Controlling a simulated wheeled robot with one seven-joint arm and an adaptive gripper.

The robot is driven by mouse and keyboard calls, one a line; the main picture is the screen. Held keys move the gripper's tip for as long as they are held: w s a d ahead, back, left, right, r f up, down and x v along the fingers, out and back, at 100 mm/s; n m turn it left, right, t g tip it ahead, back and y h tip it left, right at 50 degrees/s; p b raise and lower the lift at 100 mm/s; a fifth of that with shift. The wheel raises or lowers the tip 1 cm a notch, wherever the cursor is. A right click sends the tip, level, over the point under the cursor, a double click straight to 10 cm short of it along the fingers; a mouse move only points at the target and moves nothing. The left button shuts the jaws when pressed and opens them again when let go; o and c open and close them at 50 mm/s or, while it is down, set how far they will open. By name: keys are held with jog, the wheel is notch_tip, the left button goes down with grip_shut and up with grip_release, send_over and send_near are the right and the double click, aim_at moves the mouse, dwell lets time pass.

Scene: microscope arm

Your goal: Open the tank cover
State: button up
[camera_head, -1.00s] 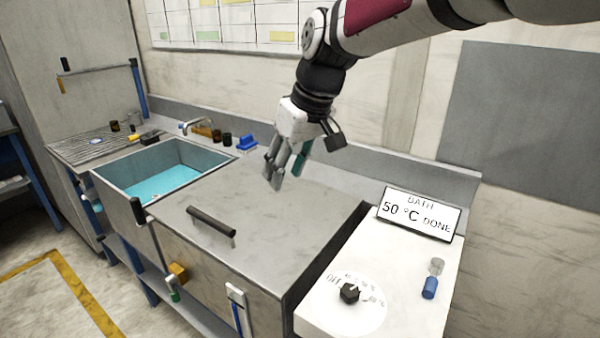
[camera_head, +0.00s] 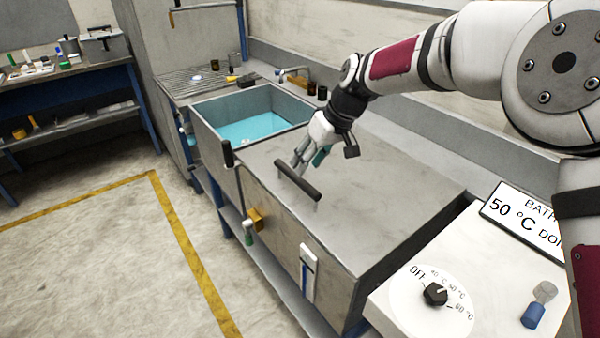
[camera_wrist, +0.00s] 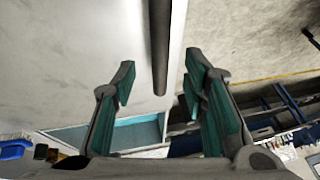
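The tank cover (camera_head: 375,190) is a flat grey metal lid, lying shut on the tank beside the sink. Its dark bar handle (camera_head: 298,181) stands on short posts near the front edge. My gripper (camera_head: 300,160) is just above the cover, close behind the handle's left end in the head view. In the wrist view my gripper (camera_wrist: 162,85) has its teal-padded fingers spread wide, with nothing between the pads. The handle (camera_wrist: 160,45) shows in the wrist view beyond the fingertips, roughly in line with the gap. Contact with the handle cannot be seen.
A sink with blue water (camera_head: 252,128) lies left of the cover. A white control box with a knob (camera_head: 435,293) and a display sign (camera_head: 525,218) reading 50 °C stands at the right. The floor (camera_head: 90,260) in front is clear.

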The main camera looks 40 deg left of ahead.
jog(key=x, duration=0.5)
jog(key=shift+a+f+p, duration=0.15)
jog(key=shift+f+p, duration=0.15)
jog(key=shift+f, duration=0.05)
jog(key=shift+c, duration=0.4)
grip_shut()
